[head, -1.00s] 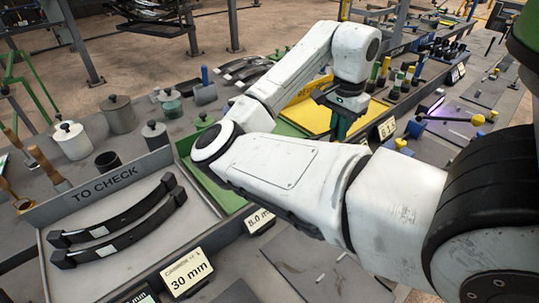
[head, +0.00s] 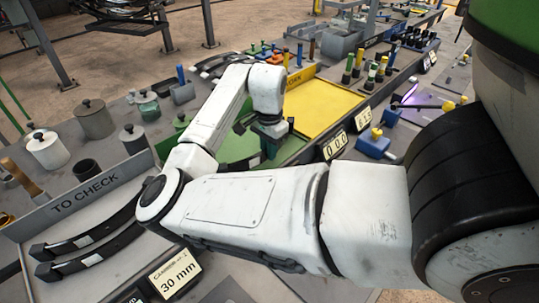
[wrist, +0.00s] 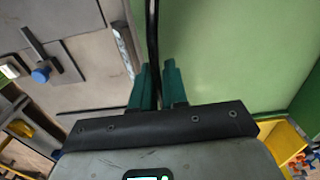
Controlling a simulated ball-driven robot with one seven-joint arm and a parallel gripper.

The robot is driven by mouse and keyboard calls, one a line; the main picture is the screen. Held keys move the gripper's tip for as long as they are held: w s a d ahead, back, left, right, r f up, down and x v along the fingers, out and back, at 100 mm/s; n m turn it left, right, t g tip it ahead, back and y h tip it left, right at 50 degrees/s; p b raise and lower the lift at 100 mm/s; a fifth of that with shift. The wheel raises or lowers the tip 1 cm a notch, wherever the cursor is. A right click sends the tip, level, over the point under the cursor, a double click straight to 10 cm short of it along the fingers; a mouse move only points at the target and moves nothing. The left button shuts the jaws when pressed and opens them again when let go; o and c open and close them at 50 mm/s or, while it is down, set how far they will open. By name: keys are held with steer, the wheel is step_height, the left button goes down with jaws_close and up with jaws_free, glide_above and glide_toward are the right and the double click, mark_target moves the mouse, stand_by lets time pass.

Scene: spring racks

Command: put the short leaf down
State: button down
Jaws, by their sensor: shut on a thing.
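My gripper (head: 268,133) hangs over the green tray (head: 232,146) in the head view. In the wrist view, its teal fingers (wrist: 157,88) are shut on a thin dark strip, the short leaf (wrist: 153,35), seen edge-on. The leaf runs up and out of the top of the wrist view. The green tray floor (wrist: 225,50) fills the right side there, and the leaf lies along the tray's left edge in the picture. My arm hides part of the tray in the head view. I cannot tell how high the leaf is above the tray.
The yellow tray (head: 325,104) adjoins the green one. The grey TO CHECK tray (head: 60,222) holds two long dark curved leaves (head: 75,250). Several pots and weights stand behind it. Display blocks (head: 335,146) and a blue-knobbed tool (wrist: 41,74) are beside the trays.

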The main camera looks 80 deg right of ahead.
steer(key=shift+f+p, duration=0.3)
steer(key=shift+f, duration=0.95)
steer(key=shift+f, duration=0.1)
steer(key=c, duration=1.1)
jaws_free()
steer(key=shift+c, duration=0.2)
step_height(320, 180, up, 12)
steer(key=shift+s+r+b, duration=0.1)
steer(key=shift+b, duration=0.95)
